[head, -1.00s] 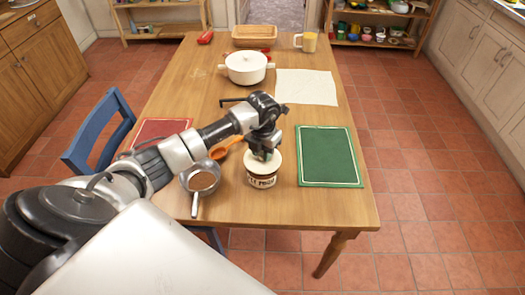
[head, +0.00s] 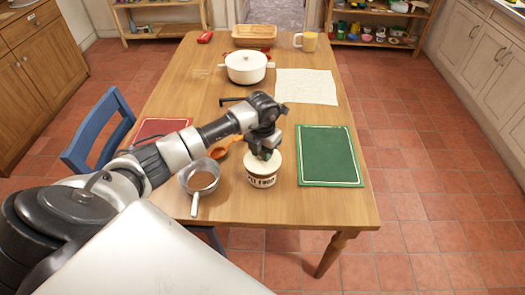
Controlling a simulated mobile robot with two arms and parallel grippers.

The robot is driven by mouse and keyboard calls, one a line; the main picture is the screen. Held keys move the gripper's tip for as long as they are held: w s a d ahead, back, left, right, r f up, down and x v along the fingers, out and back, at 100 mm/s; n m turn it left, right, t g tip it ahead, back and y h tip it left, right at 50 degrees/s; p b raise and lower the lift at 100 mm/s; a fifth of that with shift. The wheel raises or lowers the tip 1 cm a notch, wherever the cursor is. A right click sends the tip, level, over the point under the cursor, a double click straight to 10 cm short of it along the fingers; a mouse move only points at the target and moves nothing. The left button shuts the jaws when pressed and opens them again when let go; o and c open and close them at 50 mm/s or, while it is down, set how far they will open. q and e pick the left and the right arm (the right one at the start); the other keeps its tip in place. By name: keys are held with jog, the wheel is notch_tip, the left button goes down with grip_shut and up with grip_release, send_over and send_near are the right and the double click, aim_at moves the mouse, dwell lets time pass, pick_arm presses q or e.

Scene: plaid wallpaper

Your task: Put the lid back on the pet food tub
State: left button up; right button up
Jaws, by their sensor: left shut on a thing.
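The pet food tub (head: 262,181) is a round cream tub with dark lettering, upright on the wooden table near its front edge. A pale lid (head: 272,164) shows at the top of the tub, under my left gripper (head: 264,154). The left gripper points down and is shut on the lid; its fingertips are partly hidden. The lid is over the tub's mouth, but I cannot tell whether it is fully seated. My right gripper is not in view.
A metal pan (head: 200,178) with brown contents and an orange utensil (head: 219,152) lie left of the tub. A green mat (head: 328,156) lies to its right. A white pot (head: 246,68) and a cream cloth (head: 306,86) are farther back.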

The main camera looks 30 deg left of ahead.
pick_arm(q)
jog(key=o, duration=1.4)
jog(key=shift+o, duration=0.2)
jog(key=shift+r+p, duration=2.55)
jog(key=shift+r, duration=1)
jog(key=shift+c, duration=0.3)
grip_shut()
